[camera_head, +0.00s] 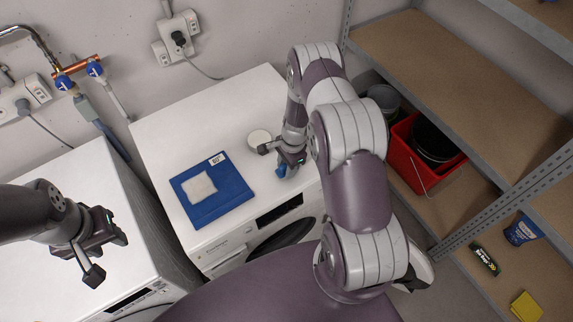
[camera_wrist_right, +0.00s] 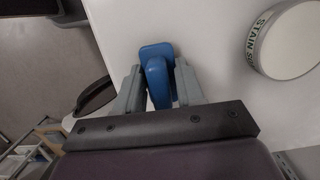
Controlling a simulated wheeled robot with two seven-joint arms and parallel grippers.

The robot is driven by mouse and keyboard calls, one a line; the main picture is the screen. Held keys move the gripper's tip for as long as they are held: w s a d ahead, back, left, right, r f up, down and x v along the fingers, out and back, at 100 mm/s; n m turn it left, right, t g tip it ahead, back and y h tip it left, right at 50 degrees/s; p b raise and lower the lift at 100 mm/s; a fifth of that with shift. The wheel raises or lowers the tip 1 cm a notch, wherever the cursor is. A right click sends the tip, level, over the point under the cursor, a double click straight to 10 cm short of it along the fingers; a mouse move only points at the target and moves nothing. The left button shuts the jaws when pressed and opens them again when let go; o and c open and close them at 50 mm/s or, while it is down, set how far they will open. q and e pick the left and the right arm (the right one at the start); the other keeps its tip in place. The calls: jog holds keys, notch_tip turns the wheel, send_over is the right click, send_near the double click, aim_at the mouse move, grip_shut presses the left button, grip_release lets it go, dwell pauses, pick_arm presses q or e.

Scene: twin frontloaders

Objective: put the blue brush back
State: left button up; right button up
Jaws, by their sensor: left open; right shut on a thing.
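The blue brush (camera_wrist_right: 157,75) is between the fingers of my right gripper (camera_wrist_right: 158,88), over the white top of the right-hand machine. In the head view the brush (camera_head: 281,172) shows as a small blue piece below my right gripper (camera_head: 279,152); most of it is hidden. My right gripper is shut on it. I cannot tell whether the brush touches the machine top. My left gripper (camera_head: 108,256) is open and empty, above the left-hand machine.
Shelves with a red bucket (camera_head: 408,160) stand at right.

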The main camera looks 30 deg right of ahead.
jog(key=shift+f, duration=0.2)
jog(key=o, duration=0.9)
jog(key=shift+r, duration=0.1)
jog(key=shift+o, duration=0.2)
jog(key=shift+r, duration=0.3)
notch_tip(320, 180, up, 12)
jog(key=d+b, duration=0.2)
jog(key=b, duration=0.1)
jog(key=s+a+r+n+t+h, duration=0.1)
jog(key=s+a+r+n, duration=0.9)
jog(key=n, duration=0.7)
jog(key=s+r, duration=0.3)
jog(key=s, duration=0.1)
jog(key=shift+r+t+h, duration=0.3)
jog(key=shift+h, duration=0.1)
